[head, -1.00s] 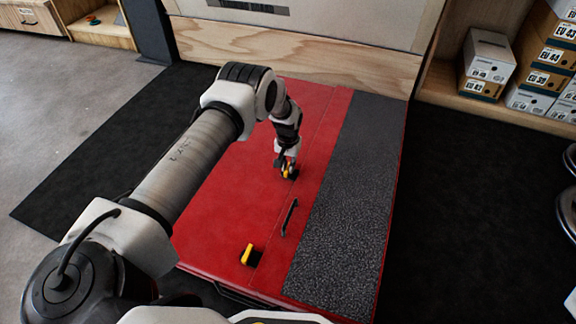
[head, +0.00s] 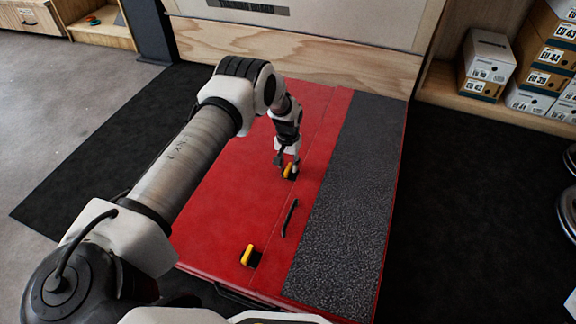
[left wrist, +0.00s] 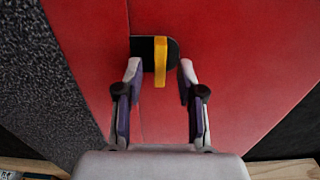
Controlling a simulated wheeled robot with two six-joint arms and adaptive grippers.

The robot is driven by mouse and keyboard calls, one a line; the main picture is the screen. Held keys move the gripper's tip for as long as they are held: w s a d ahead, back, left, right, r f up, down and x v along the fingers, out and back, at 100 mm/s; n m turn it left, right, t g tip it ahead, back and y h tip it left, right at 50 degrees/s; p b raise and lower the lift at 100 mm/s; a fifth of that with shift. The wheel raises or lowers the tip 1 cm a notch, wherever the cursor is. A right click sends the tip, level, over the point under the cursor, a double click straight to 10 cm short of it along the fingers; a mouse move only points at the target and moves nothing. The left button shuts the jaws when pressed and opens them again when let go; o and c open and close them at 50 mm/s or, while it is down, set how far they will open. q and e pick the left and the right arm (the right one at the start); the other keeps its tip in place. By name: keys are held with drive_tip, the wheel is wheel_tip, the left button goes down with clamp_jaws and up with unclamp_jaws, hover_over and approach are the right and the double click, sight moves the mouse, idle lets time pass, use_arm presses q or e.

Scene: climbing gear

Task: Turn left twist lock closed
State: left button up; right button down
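The far twist lock (head: 291,171), a yellow bar on a black plate, sits on the red top near a seam. In the left wrist view the yellow bar (left wrist: 160,62) lies roughly along the seam, its plate (left wrist: 173,52) on the red surface. My left gripper (head: 284,162) is at this lock. Its fingers (left wrist: 159,82) are spread on either side of the bar with gaps, apart from it. A second, nearer twist lock (head: 249,255), also yellow and black, lies toward the front edge. My right gripper is not in view.
A black pull handle (head: 289,218) lies between the locks, beside the seam. A grey textured strip (head: 343,210) covers the right of the red top (head: 215,220). A wooden panel (head: 290,50) stands behind; shoe boxes (head: 487,62) are on a shelf at the right.

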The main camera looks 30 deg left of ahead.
sight(288, 168)
use_arm(q)
wheel_tip(288, 168, up, 11)
drive_tip(key=shift+f, duration=0.1)
idle(0.4)
